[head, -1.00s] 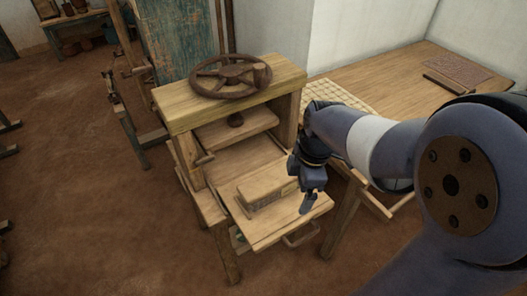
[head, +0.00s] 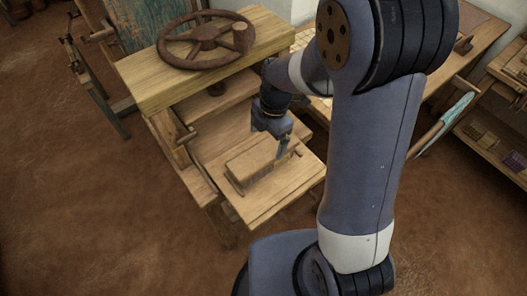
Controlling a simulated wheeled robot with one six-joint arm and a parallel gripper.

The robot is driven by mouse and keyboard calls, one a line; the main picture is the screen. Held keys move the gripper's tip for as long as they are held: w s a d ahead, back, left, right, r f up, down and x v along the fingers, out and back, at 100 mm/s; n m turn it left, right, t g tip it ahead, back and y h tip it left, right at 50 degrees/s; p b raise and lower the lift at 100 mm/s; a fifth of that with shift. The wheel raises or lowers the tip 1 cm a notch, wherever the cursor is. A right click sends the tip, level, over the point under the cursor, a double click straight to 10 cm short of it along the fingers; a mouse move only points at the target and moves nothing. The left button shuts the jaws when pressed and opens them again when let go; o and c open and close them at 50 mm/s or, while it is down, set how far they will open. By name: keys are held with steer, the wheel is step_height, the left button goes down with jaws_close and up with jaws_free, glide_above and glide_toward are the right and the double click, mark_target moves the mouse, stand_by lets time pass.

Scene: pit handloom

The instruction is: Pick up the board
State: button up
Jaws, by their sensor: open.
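A small wooden board (head: 250,162) lies flat on a block-shaped stack on the pull-out bed (head: 283,197) of a wooden screw press. My gripper (head: 283,148) is above the right end of the board, pointing down, with its jaws open and nothing seen between them. Whether a finger touches the board cannot be told. My gripper and wrist hide the board's far right corner.
The press has a heavy top beam (head: 140,85) and a rusty handwheel (head: 205,40) behind the bed. Brown floor is clear at the left.

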mark_target(264, 151)
steer(key=shift+s+a+f, duration=0.1)
steer(key=shift+a+f, duration=0.05)
steer(key=shift+f, duration=0.6)
steer(key=shift+s+a+f, duration=0.1)
steer(key=shift+s+f, duration=0.05)
steer(key=shift+f, duration=0.65)
steer(key=shift+s+a+f, duration=0.1)
steer(key=shift+a+f, duration=0.05)
steer(key=shift+f, duration=0.6)
steer(key=shift+c, duration=0.4)
steer(key=c, duration=1.1)
